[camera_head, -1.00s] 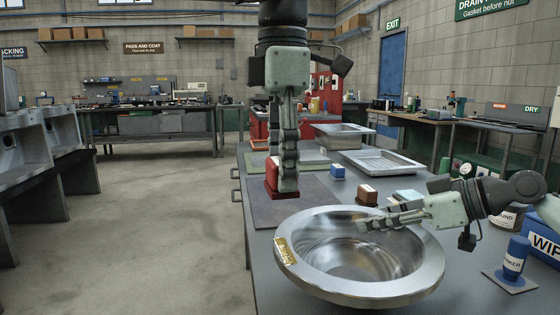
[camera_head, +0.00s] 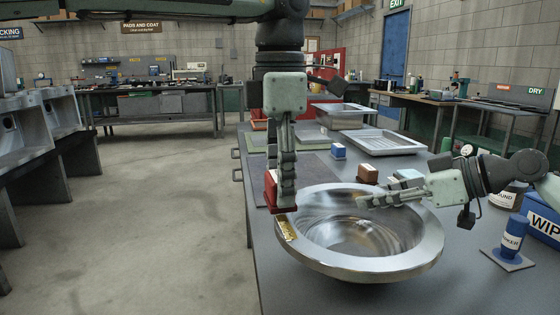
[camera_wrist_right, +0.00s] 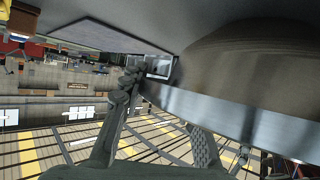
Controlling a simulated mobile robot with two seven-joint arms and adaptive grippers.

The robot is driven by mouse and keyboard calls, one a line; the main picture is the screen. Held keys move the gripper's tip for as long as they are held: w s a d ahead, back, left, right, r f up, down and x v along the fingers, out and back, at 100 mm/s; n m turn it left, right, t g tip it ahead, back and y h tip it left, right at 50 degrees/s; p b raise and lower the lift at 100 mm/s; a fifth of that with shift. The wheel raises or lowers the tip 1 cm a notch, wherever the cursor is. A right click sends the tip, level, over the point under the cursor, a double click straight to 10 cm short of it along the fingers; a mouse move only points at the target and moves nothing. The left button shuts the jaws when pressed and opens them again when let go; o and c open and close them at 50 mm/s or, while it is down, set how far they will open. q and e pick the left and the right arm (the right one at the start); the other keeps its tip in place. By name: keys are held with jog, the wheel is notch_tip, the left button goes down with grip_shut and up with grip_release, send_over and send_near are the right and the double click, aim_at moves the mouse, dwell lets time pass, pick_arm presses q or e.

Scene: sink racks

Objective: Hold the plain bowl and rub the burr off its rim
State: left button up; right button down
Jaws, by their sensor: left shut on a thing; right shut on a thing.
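The plain bowl (camera_head: 425,250), shiny steel with a wide rim, sits at the near end of the grey table. A yellowish rough burr patch (camera_head: 287,229) is on its left rim. My left gripper (camera_head: 284,185) points down, shut on a red block (camera_head: 281,196). The block is at the upper end of the burr; I cannot tell whether it touches the rim. My right gripper (camera_head: 370,201) reaches in from the right, shut on the bowl's rim. In the right wrist view its fingers (camera_wrist_right: 165,112) are either side of the bowl's wall (camera_wrist_right: 215,110).
Blue (camera_head: 338,151), brown (camera_head: 368,173) and pale blue (camera_head: 407,175) blocks stand behind the bowl. Steel basins (camera_head: 383,143) are further back. A blue bottle (camera_head: 512,241) and a blue box (camera_head: 543,225) are at the right. The table front is clear.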

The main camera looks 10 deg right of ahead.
aim_at(294, 241)
pick_arm(q)
jog(key=shift+f, duration=0.6)
pick_arm(e)
jog(key=shift+f, duration=0.1)
pick_arm(q)
jog(key=shift+s+f, duration=0.2)
jog(key=shift+f, duration=0.15)
jog(key=shift+c, duration=0.4)
jog(key=shift+s+f, duration=0.1)
jog(key=shift+s, duration=0.75)
jog(key=shift+c, duration=0.5)
jog(key=shift+s, duration=2.65)
jog(key=shift+w, duration=3.7)
jog(key=shift+r, duration=4.2)
pick_arm(e)
jog(key=c, duration=1)
grip_release()
jog(key=shift+c, duration=0.2)
